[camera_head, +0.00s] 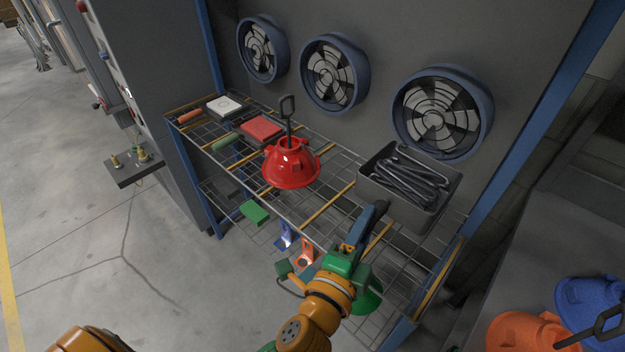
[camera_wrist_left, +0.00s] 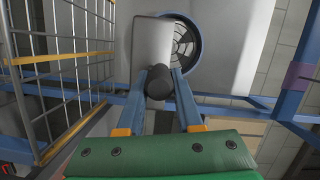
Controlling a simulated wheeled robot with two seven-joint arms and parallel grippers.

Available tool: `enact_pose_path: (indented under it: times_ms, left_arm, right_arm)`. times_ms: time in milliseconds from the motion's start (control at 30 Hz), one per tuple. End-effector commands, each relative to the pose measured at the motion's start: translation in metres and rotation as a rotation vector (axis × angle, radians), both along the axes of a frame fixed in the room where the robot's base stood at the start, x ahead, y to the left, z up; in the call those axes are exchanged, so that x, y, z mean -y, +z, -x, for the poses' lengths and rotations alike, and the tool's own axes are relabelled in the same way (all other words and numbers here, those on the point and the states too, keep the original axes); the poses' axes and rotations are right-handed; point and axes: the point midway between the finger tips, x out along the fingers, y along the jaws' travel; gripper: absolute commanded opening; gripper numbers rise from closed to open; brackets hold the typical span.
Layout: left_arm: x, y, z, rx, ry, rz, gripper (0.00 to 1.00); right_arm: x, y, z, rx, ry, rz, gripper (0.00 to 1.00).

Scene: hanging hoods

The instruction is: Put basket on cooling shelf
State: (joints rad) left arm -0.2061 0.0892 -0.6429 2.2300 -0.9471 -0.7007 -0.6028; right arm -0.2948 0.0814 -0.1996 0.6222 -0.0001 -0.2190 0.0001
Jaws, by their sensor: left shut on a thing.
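The basket (camera_head: 436,212) is a grey rectangular bin full of dark metal hooks, at the right end of the upper wire level of the blue-framed shelf (camera_head: 328,205). Its dark handle (camera_head: 377,212) points towards me. My left gripper (camera_head: 362,228) has its blue fingers closed around this handle. The left wrist view shows the dark round handle (camera_wrist_left: 158,83) between the fingers, with the grey basket (camera_wrist_left: 152,42) beyond. I cannot tell whether the basket's underside touches the wires. My right gripper is not in view.
A red hood (camera_head: 290,165) with a black hook stands left of the basket. Red (camera_head: 262,129) and white (camera_head: 224,105) blocks lie further left. Fans (camera_head: 436,112) line the wall behind. Orange (camera_head: 525,332) and blue (camera_head: 590,300) hoods are at lower right.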

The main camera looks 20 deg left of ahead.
Motion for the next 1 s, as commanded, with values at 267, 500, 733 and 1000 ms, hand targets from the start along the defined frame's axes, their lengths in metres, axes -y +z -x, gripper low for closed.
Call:
enact_pose_path:
  times_ms: [267, 500, 733, 1000]
  left_arm:
    - [-0.058, -0.052, -0.055, 0.0, 0.003, -0.003, 0.0]
    - [-0.077, -0.084, -0.074, 0.003, 0.002, 0.0, 0.0]
    - [-0.08, -0.119, -0.077, 0.002, 0.001, 0.003, 0.0]
    - [-0.08, -0.118, -0.077, 0.002, -0.001, 0.002, 0.0]
  right_arm:
    - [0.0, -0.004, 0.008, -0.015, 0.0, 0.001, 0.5]
    - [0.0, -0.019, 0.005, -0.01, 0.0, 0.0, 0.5]
    - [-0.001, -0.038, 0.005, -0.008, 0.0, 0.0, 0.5]
    - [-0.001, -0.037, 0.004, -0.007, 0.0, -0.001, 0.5]
